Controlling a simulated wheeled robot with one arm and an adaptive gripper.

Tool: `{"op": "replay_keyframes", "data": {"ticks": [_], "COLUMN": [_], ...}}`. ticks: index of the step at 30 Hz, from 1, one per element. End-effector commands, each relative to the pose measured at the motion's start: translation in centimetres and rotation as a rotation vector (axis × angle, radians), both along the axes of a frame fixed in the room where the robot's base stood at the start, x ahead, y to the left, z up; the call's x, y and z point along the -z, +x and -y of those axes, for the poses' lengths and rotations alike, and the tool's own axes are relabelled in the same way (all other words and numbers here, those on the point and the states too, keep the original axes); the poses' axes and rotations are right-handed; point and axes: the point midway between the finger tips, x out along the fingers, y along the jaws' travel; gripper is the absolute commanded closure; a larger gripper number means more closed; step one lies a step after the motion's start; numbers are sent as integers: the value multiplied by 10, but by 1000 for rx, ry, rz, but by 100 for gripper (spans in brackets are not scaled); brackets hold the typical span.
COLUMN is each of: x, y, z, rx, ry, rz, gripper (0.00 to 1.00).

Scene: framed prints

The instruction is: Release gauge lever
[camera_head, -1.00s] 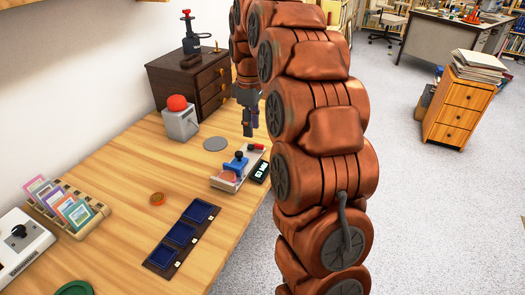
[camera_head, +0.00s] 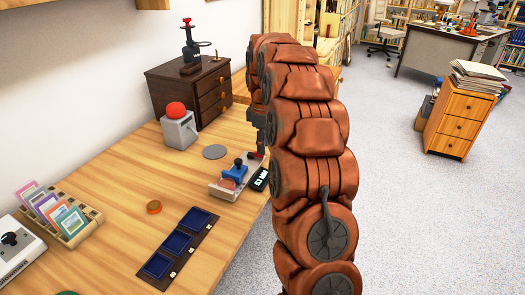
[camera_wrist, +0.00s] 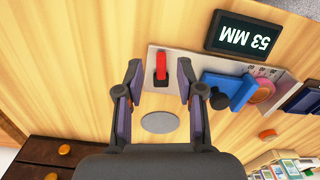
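The gauge (camera_head: 222,192) is a pale plate on the wooden bench with a blue block (camera_head: 236,172) topped by a dark knob. Its display (camera_wrist: 244,34) reads 53 MM. A pink-orange disc (camera_wrist: 263,90) sits beside the blue block. The red lever (camera_wrist: 161,66) stands at the plate's end. In the wrist view my gripper (camera_wrist: 160,72) is open, with one finger on each side of the lever and visible space between. In the head view my gripper (camera_head: 262,143) is just above the lever end, and my arm partly hides that area.
A grey disc (camera_head: 215,152) lies behind the gauge. A grey box with a red dome (camera_head: 176,110) and a brown drawer chest (camera_head: 168,92) stand behind. A dark tray with blue pads (camera_head: 178,242), an orange disc (camera_head: 154,207) and a card rack (camera_head: 88,225) are left. Bare bench lies between.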

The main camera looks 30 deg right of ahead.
Motion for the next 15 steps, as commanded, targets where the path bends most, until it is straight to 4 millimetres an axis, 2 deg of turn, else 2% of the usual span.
{"op": "replay_keyframes", "data": {"ticks": [3,6,15], "x": [17,25,28], "y": [0,-1,0], "z": [0,0,0], "rx": [1,0,0], "ry": [0,2,0], "rz": [-1,-3,1], "gripper": [62,62,64]}}
